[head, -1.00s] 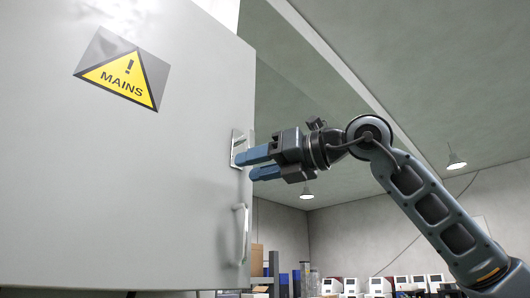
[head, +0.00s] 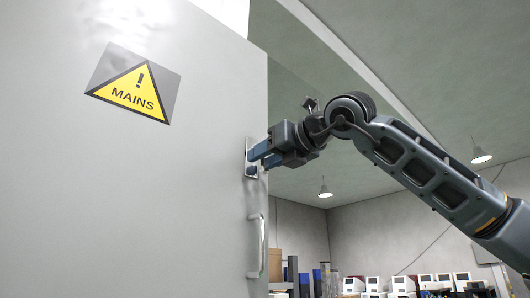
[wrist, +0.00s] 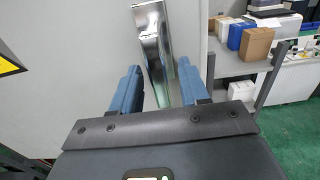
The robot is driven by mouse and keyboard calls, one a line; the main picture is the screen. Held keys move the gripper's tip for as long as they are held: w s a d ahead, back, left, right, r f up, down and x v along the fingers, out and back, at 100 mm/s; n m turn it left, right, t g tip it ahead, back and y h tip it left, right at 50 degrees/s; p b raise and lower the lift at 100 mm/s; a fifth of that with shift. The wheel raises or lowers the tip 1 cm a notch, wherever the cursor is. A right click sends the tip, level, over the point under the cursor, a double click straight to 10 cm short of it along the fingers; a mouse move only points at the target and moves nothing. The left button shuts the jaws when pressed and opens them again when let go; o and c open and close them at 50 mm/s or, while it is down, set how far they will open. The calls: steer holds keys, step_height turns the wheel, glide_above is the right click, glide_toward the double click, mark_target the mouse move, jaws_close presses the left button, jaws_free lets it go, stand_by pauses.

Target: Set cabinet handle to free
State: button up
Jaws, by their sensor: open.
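The grey cabinet door (head: 170,210) fills the left of the head view. It bears a yellow MAINS warning sign (head: 134,92). A shiny metal handle on its plate (head: 249,146) sits near the door's right edge, partly hidden by my fingers. In the wrist view the handle (wrist: 153,42) is a long, slightly tilted metal piece. My gripper (head: 256,161) is open at the handle, with its blue fingers pointing at the door. In the wrist view one finger is on each side of the handle's lower part; contact cannot be told.
A fixed bar pull (head: 257,246) is on the door below the handle. In the wrist view a bench (wrist: 231,66) with boxes stands to the right, with green floor (wrist: 297,130) beneath. Shelving and several white machines stand in the background. Space right of the door is open.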

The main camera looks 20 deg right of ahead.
steer(key=shift+w+a, duration=0.15)
steer(key=shift+w, duration=0.15)
jaws_close()
stand_by(0.3)
